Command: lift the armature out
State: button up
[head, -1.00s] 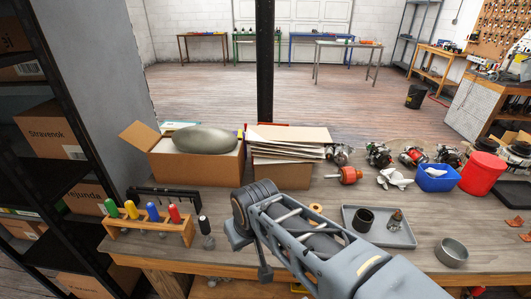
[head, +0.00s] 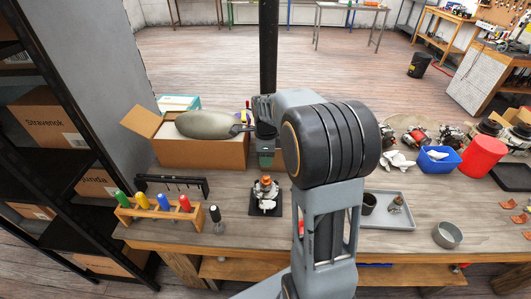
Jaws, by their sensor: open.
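An orange-topped part, which looks like the armature (head: 265,182), stands upright in a silvery-white housing (head: 267,205). The housing sits on a small black base (head: 254,211) on the bench. My gripper (head: 265,165) is above it, pointing down, with a visible gap between it and the orange top. The gripper is open, and nothing shows between its fingers, though they are small here. My arm covers the bench just right of the housing.
A rack of coloured-handled tools (head: 160,211) and a black rack (head: 171,180) stand left. A cardboard box (head: 200,153) is behind. At right are a grey tray (head: 395,222), a metal bowl (head: 447,235), a blue bin (head: 439,160) and a red container (head: 482,157).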

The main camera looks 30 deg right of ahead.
aim_at(266, 176)
jog(key=shift+f+b, duration=3.3)
jog(key=shift+f, duration=1.25)
grip_shut()
jog(key=shift+r, duration=0.1)
jog(key=shift+r+p, duration=0.4)
jog(key=shift+r+p, duration=0.4)
jog(key=shift+r, duration=0.05)
jog(key=shift+r, duration=0.1)
jog(key=shift+r+p, duration=0.95)
jog(key=shift+r, duration=0.15)
